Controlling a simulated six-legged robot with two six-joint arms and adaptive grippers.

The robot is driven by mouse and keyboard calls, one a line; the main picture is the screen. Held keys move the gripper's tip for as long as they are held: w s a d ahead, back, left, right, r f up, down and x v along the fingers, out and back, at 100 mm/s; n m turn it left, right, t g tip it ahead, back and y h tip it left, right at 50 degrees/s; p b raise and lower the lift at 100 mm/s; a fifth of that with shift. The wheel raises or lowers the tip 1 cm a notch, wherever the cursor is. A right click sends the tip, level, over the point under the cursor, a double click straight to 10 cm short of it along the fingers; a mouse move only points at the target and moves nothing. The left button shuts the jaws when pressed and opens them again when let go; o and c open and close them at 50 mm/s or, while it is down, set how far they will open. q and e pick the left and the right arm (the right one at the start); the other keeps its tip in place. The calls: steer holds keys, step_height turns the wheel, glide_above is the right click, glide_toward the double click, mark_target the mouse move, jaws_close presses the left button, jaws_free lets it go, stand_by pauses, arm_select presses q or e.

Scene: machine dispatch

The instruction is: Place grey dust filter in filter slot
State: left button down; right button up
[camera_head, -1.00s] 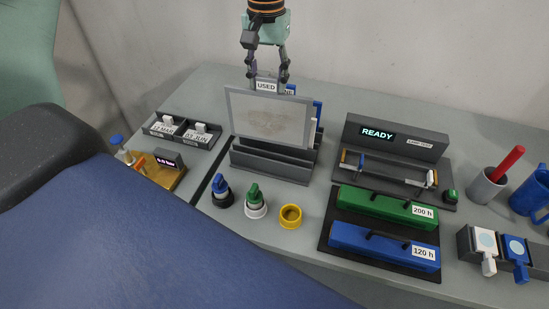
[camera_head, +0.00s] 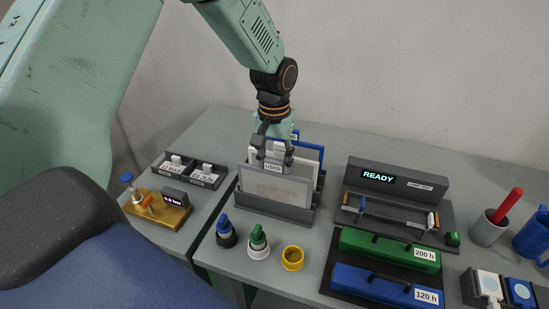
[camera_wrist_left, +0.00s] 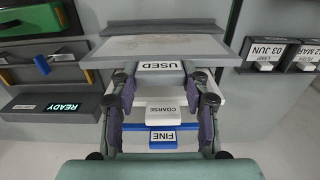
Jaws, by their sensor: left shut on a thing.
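The grey dust filter (camera_head: 274,188) is a flat panel with a tab labelled USED. My left gripper (camera_head: 274,160) is shut on this tab from above; in the left wrist view the tab (camera_wrist_left: 160,66) sits between the fingertips. The filter stands upright at the front of the dark slotted rack (camera_head: 272,211). Its lower edge meets or passes behind the rack's front wall; I cannot tell how deep it sits. The blue-framed FINE filter (camera_head: 311,152) and the white COARSE filter (camera_wrist_left: 166,107) stand behind it. My right gripper is not in view.
Left of the rack are date-card trays (camera_head: 208,176) and a brass gauge (camera_head: 160,208). Knobs (camera_head: 258,240) and a yellow ring (camera_head: 292,257) stand in front. A READY station (camera_head: 398,180) and green (camera_head: 388,248) and blue (camera_head: 385,285) cases lie to the right.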

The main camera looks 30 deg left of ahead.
arm_select(q)
steer(key=shift+w+a+f, duration=0.15)
steer(key=shift+w+f, duration=0.15)
steer(key=c, duration=0.9)
jaws_free()
steer(key=shift+w+a+f, duration=0.15)
steer(key=shift+a, duration=0.05)
steer(key=shift+o, duration=1.2)
steer(key=shift+s+d+r, duration=0.15)
steer(key=shift+s+r, duration=0.05)
steer(key=shift+s, duration=0.1)
steer(key=shift+s+d+r, duration=0.15)
steer(key=shift+d, duration=0.05)
step_height(320, 180, up, 12)
steer(key=b, duration=0.1)
steer(key=shift+w+a+f, duration=0.2)
steer(key=shift+w+a, duration=0.1)
steer(key=shift+w, duration=0.1)
